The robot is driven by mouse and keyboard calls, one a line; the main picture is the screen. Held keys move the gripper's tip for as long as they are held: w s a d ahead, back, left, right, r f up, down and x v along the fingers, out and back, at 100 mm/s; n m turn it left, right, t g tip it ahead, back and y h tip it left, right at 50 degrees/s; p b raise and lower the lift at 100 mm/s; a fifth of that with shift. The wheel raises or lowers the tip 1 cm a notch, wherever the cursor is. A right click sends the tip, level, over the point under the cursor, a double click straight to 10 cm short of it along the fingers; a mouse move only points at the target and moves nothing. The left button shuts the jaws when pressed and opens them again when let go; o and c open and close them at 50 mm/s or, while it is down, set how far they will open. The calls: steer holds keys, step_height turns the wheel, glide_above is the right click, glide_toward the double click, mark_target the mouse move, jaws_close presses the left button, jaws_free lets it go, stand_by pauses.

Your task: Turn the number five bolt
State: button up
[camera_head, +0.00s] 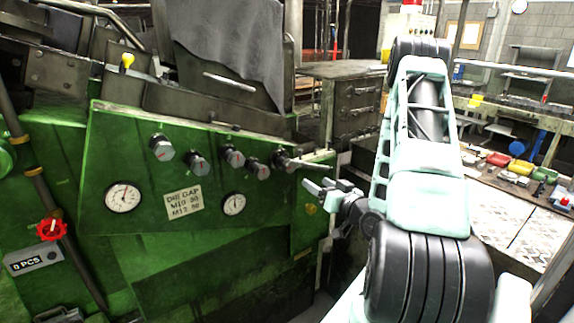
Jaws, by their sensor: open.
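A row of bolt-like knobs runs along the green machine panel. From left they are the first (161,148), second (195,161), third (231,156), fourth (257,168) and fifth (284,162). The fifth, at the right end, is dark, with a bar reaching right from it. My gripper (314,187) is open, just below and right of the fifth knob. No contact shows, and nothing is seen between the fingers. The exact gap to the knob cannot be told.
Two dials, left (122,197) and right (234,204), and a paper label (184,203) sit below the knobs. A grey cabinet (355,100) stands behind. A cluttered workbench (490,205) is at right.

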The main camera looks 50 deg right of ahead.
mark_target(291, 167)
steer(key=p+x, duration=0.5)
steer(key=x, duration=0.9)
steer(key=shift+w+r+p, duration=0.15)
steer(key=shift+w+p, duration=0.25)
steer(key=shift+w+d, duration=0.15)
steer(key=shift+w, duration=0.5)
steer(key=c, duration=1)
